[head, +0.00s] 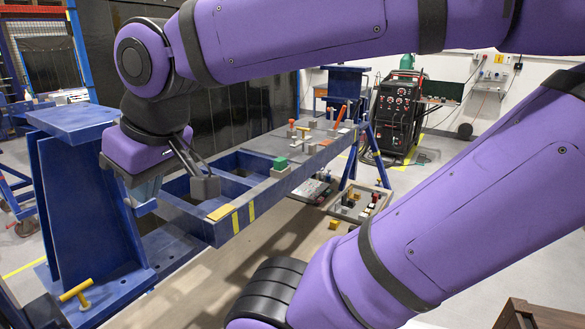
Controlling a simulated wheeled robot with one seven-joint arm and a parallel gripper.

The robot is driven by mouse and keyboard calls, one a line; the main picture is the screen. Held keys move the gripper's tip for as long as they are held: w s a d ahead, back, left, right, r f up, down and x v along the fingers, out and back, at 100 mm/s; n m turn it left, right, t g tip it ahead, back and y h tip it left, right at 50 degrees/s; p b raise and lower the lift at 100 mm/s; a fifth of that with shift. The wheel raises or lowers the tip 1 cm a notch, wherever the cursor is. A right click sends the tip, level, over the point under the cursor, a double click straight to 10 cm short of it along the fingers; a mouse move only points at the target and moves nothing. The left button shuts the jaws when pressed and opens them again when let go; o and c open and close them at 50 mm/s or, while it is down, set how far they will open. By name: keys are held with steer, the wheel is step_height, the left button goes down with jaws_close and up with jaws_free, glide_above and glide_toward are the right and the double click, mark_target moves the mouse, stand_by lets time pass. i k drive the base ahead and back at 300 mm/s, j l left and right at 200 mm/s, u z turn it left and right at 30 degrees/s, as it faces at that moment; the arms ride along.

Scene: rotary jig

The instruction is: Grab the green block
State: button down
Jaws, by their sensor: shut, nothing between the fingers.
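The green block (280,163) sits on top of a small grey block (280,173) on the blue jig frame (232,187), right of the picture's left half. My gripper (206,187) is at the near left end of the jig, left of the green block and clearly apart from it. Its dark fingers point down to the right with their grey tips together, and they hold nothing. Whether the tips touch the jig frame cannot be told.
Small parts and an orange clamp handle (338,117) stand on the jig's far plate. A blue upright stand (85,190) rises at the left. A crate (357,203) with small parts lies below the jig. A welding machine (398,112) stands behind.

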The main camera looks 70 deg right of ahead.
mark_target(280, 163)
steer(key=j+z, duration=0.1)
steer(key=z, duration=0.8)
steer(key=k+j+z, duration=0.1)
steer(key=z, duration=0.85)
steer(key=i+l+u, duration=0.1)
steer(key=u, duration=0.35)
steer(key=l+u, duration=0.2)
steer(key=u, duration=0.25)
steer(key=i+l+u, duration=0.2)
steer(key=l, duration=0.55)
steer(key=l+u, duration=0.15)
steer(key=l, duration=0.65)
steer(key=i+l+u, duration=0.2)
steer(key=l, duration=0.6)
steer(key=k, duration=0.1)
